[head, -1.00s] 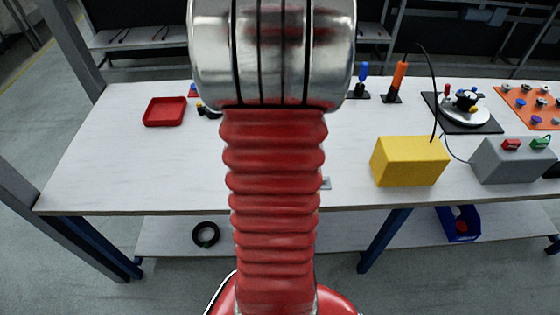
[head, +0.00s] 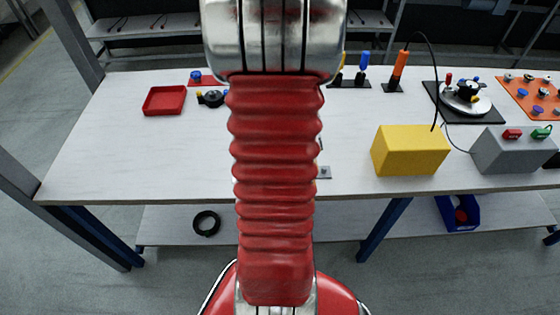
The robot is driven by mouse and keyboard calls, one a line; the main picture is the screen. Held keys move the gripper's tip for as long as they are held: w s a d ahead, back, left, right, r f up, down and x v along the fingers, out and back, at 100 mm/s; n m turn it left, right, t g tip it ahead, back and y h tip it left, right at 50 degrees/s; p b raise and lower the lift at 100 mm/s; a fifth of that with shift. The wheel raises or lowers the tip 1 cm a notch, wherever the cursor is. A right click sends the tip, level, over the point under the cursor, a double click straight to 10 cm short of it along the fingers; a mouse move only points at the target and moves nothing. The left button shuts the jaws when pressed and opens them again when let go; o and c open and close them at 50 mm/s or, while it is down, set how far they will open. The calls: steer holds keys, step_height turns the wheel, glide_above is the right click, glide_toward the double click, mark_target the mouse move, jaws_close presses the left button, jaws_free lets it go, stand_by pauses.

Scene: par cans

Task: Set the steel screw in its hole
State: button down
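I cannot make out the steel screw or its hole for certain. A small grey plate (head: 325,172) lies on the white table just right of my red ribbed arm, partly hidden behind it. A small dark bit shows at the arm's edge just beyond the plate, too little to identify. My gripper is out of sight; my own arm fills the middle of the view and hides the table behind it.
The white table (head: 120,150) holds a red tray (head: 164,100) and a black round part (head: 211,98) at left. At right stand a yellow block (head: 410,150), a grey box (head: 512,150), an orange-handled tool (head: 399,68) and an orange board (head: 530,92). The left front is clear.

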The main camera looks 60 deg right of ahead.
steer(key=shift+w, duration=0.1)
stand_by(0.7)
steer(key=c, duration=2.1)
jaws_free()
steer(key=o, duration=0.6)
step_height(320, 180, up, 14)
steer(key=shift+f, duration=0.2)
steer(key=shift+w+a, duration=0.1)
